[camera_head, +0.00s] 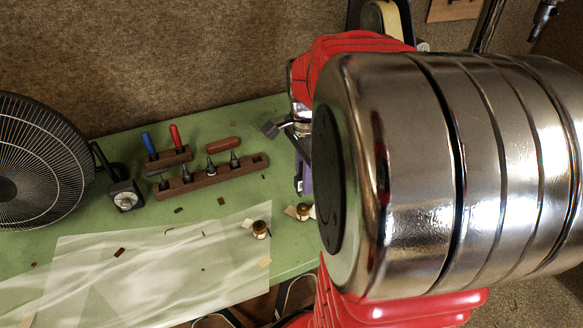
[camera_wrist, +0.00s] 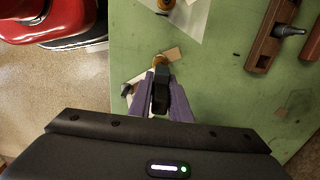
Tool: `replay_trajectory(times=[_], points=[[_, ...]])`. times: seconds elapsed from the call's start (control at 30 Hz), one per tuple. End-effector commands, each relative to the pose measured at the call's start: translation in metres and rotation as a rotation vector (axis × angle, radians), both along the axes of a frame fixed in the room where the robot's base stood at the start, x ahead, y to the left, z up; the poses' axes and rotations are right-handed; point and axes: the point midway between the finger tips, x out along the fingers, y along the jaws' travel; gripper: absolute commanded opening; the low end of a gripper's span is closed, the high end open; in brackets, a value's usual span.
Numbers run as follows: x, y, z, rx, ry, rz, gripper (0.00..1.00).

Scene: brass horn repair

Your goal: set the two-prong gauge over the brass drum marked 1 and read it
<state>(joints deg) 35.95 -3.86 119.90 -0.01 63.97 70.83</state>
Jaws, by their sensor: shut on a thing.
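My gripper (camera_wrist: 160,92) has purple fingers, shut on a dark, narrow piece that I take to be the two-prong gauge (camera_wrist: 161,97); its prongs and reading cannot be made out. In the wrist view, a brass drum (camera_wrist: 159,60) shows just beyond the gripper tip, partly hidden by it. Whether the gauge touches it I cannot tell. A second brass drum (camera_wrist: 165,4) is at the top edge. In the head view, one drum (camera_head: 260,229) stands at the sheet's edge and another (camera_head: 304,211) is beside my arm, which hides most of my gripper. No number is readable.
A wooden rack (camera_head: 213,178) with several tools and a smaller rack (camera_head: 168,159) with blue and red handles stand farther back. A black block with a round dial (camera_head: 125,198) is near the fan (camera_head: 40,165). A translucent sheet (camera_head: 150,275) covers the front.

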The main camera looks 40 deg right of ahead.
Motion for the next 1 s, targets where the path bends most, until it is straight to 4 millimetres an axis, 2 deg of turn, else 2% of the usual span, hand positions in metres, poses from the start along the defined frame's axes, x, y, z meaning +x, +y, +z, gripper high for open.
replay_trajectory(times=[0.27, 0.7, 1.0], points=[[0.001, 0.001, -0.009, 0.0, 0.0, 0.002, 0.0], [0.0, 0.0, -0.035, 0.0, 0.0, 0.002, 0.0], [0.0, 0.0, -0.038, 0.0, 0.0, 0.001, 0.0]])
